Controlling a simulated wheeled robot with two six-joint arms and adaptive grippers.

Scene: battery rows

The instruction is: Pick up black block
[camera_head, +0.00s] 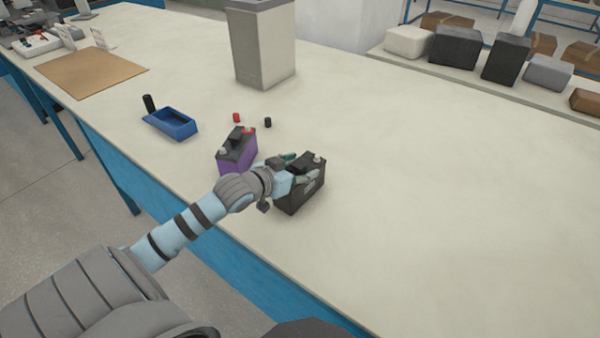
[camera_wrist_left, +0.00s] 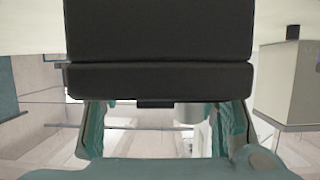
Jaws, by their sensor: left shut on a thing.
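The black block (camera_head: 302,196) is a black battery with light round terminals on top. It stands on the pale workbench in the head view, right of a purple battery. My left gripper (camera_head: 302,172) reaches over it from the left and is shut on its upper part. In the left wrist view the black block (camera_wrist_left: 158,40) fills the upper middle, with the teal fingers at either side below its lower edge. Whether its base touches the bench cannot be told. My right gripper is not in view.
The purple battery (camera_head: 236,155) stands close on the left. A blue tray (camera_head: 172,126), a black cylinder (camera_head: 149,103) and small red (camera_head: 236,117) and black (camera_head: 267,122) caps lie beyond. The bench (camera_head: 430,200) is clear to the right.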

